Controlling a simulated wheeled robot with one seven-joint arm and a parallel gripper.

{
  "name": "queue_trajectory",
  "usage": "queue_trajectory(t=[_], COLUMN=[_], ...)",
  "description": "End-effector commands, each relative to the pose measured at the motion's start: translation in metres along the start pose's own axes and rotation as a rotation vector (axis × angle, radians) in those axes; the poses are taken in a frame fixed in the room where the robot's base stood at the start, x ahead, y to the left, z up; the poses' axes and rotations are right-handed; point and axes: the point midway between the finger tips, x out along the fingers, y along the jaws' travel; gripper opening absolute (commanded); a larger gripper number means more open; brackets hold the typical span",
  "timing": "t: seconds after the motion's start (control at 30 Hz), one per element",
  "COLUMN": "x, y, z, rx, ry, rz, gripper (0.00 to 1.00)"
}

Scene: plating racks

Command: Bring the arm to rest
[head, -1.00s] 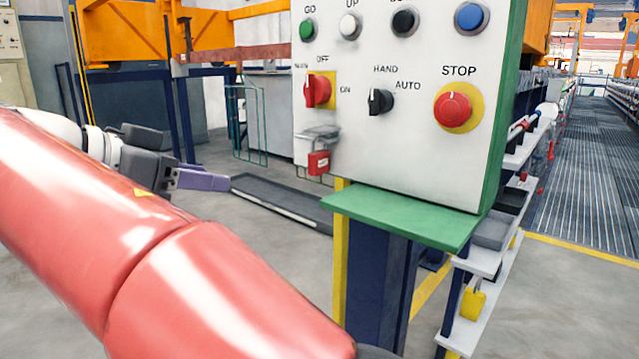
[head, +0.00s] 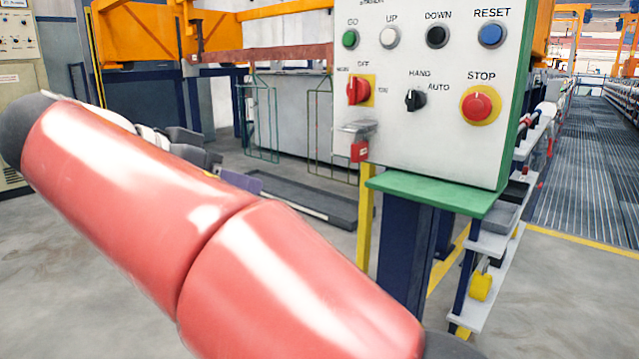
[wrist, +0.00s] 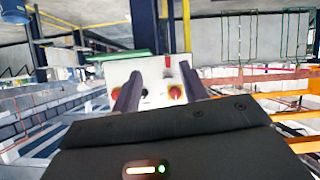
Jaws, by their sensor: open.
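My gripper (wrist: 160,80) is open and empty in the wrist view, its two dark purple fingers apart with the control panel (wrist: 148,92) between and beyond them. In the head view my red arm crosses the lower left and hides most of the gripper; only part of its grey body and a purple finger (head: 245,182) show behind the arm. The finger is left of the control panel (head: 440,85) and does not appear to touch anything. The wrist view shows the panel upside down.
The panel carries buttons, a red switch (head: 358,90), a red padlock (head: 360,151) and a red stop button (head: 480,104). A green ledge (head: 435,192) juts out below it. White shelves (head: 470,315) stand right of the post. Open floor lies at left.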

Motion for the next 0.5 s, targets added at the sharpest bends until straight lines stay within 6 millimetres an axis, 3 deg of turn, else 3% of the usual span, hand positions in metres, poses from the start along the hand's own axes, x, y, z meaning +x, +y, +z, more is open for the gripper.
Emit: queue_trajectory(t=[0.27, 0.37, 0.5], x=[0.060, 0.085, 0.120], y=[0.045, 0.070, 0.124], z=[-0.011, -0.009, 0.006], rx=[-0.181, -0.261, -0.372], ry=[-0.147, -0.224, -0.362], rz=[-0.016, -0.042, -0.113], gripper=[0.43, 0.43, 0.43])
